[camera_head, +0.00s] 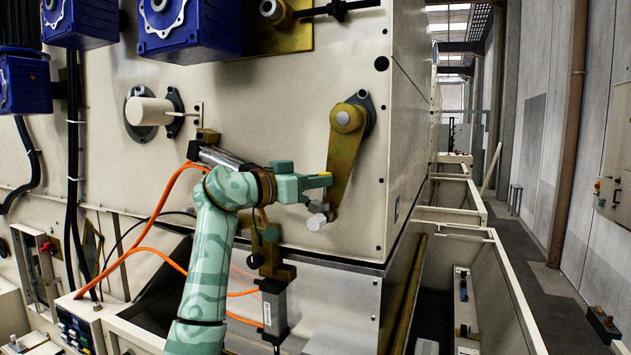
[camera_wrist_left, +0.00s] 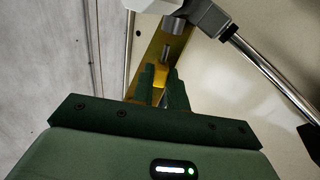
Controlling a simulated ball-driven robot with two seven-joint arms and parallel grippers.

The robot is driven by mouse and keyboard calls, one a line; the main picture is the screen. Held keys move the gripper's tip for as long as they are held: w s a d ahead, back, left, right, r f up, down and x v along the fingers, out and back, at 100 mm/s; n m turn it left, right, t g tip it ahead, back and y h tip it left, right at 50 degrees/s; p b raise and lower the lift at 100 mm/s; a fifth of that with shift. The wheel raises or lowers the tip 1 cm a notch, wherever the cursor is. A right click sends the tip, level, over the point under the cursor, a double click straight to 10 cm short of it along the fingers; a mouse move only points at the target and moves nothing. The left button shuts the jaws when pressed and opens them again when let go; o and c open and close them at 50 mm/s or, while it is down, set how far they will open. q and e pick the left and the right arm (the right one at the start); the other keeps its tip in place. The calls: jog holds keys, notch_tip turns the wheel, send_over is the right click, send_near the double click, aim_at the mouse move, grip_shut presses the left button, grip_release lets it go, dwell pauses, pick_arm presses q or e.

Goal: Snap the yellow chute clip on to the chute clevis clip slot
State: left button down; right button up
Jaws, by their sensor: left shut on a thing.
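My left gripper (camera_head: 326,181) reaches in from the left, in front of the lower part of a brass lever arm (camera_head: 349,152) on the cream machine wall. In the left wrist view its two dark green fingers (camera_wrist_left: 160,88) are shut on the yellow chute clip (camera_wrist_left: 159,80), mostly hidden between them. The clip is hidden in the head view. The silver chute clevis (camera_head: 317,219) is at the lever's lower end, just below my gripper. I cannot make out the clip slot. My right gripper is not in view.
A silver rod (camera_wrist_left: 274,74) runs off to the right in the wrist view. A grey cylinder (camera_head: 274,308) with orange hoses hangs below my left arm. Blue motors (camera_head: 176,28) are above. An open trough (camera_head: 484,284) lies to the right.

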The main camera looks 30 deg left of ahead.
pick_arm(q)
jog(key=shift+p, duration=0.4)
jog(key=shift+f, duration=0.1)
jog(key=shift+f, duration=1.2)
jog(key=shift+d+f+p, duration=0.1)
jog(key=shift+f+p, duration=0.05)
jog(key=shift+p, duration=0.25)
